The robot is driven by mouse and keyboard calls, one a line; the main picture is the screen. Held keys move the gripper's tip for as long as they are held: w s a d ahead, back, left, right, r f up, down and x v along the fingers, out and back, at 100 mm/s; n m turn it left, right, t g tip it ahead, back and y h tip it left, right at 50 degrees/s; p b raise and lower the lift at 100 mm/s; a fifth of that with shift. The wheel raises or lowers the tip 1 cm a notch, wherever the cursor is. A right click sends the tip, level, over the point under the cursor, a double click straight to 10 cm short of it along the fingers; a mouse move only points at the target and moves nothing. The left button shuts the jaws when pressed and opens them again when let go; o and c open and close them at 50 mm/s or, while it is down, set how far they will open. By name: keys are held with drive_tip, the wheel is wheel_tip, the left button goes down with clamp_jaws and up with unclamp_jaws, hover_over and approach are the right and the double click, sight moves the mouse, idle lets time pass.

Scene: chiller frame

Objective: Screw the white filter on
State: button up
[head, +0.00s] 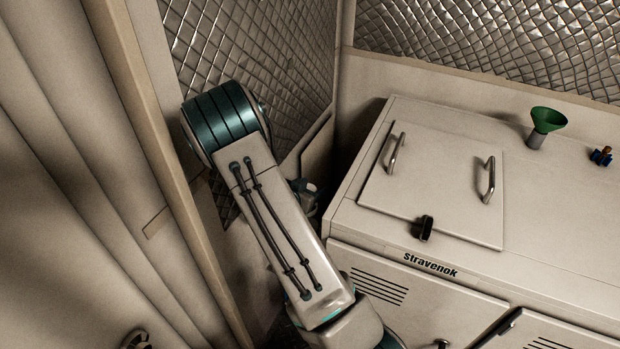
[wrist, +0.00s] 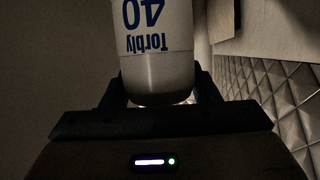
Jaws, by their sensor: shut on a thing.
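The white filter (wrist: 157,30) fills the upper middle of the wrist view. It is a cylinder with blue lettering, "Torbly 40", which reads upside down there, and its rounded end faces my gripper. My gripper (wrist: 158,96) is shut on it, with a dark finger on either side of that end. The filter's far end is cut off by the top of the picture, so I cannot tell whether it touches a mount or thread. In the head view my own arm covers the middle left, and I cannot make out the gripper or the filter there.
A pale cabinet (head: 560,225) marked "Stravenok" stands at right, its lid panel (head: 440,180) bearing two handles and a black latch (head: 425,228). A green funnel (head: 547,122) and a small blue and orange part (head: 601,156) sit on top. Quilted walls (head: 490,45) and a post (head: 150,130) hem in my arm.

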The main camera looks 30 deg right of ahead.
drive_tip(key=shift+w+d+r+m+g+h, duration=0.2)
drive_tip(key=shift+r+m+g+h, duration=0.1)
drive_tip(key=shift+r, duration=0.1)
drive_tip(key=shift+s+a+f, duration=0.1)
drive_tip(key=shift+f, duration=0.05)
drive_tip(key=shift+f+b, duration=2.6)
drive_tip(key=shift+f, duration=0.45)
drive_tip(key=shift+f+b, duration=0.95)
drive_tip(key=shift+f, duration=0.15)
drive_tip(key=o, duration=1.2)
